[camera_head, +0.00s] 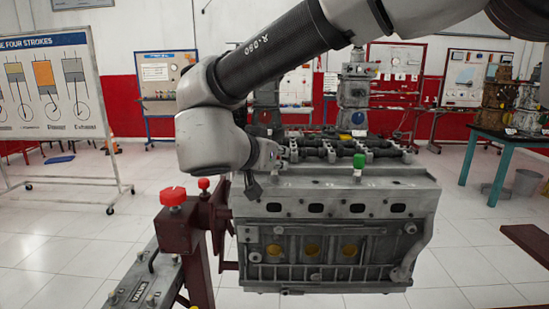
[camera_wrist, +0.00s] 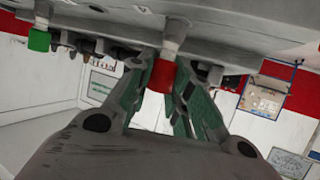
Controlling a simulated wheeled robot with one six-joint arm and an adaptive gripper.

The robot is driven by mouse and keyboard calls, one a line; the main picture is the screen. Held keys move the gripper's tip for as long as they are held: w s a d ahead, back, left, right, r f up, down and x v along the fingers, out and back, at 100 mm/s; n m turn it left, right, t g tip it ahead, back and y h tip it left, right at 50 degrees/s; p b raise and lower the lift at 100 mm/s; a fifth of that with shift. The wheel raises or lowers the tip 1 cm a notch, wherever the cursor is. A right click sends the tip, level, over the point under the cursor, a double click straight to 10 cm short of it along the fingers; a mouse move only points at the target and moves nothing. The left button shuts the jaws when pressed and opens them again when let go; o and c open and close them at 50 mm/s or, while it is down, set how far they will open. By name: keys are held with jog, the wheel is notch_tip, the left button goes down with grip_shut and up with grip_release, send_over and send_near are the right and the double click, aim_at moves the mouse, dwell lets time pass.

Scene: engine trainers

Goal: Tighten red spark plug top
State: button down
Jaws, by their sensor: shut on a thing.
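The red spark plug top (camera_wrist: 163,76) sits on a pale plug stem at the engine block's edge in the wrist view, between the green-padded fingers of my gripper (camera_wrist: 166,82). My gripper is shut on it. In the head view my gripper (camera_head: 254,185) reaches down at the left end of the grey engine block (camera_head: 335,235), and I cannot make out the red top there. A green spark plug top (camera_head: 359,160) stands on the block's upper face, and it also shows at the left in the wrist view (camera_wrist: 40,40).
A dark red stand (camera_head: 202,255) with red knobs (camera_head: 172,196) is close to the left of the block. A grey box marked "VALVE" (camera_head: 145,280) lies in front. A whiteboard (camera_head: 50,95) stands left, a teal-legged table (camera_head: 500,150) right. Tiled floor shows between them.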

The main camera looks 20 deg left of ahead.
jog(key=m+g+h, duration=0.1)
jog(key=m+h, duration=0.3)
jog(key=h, duration=0.1)
jog(key=shift+m+g, duration=0.3)
jog(key=shift+g, duration=0.1)
jog(key=m+g+h, duration=0.3)
jog(key=m, duration=0.1)
jog(key=shift+g+h, duration=0.3)
jog(key=shift+h, duration=0.1)
jog(key=c, duration=1.3)
grip_release()
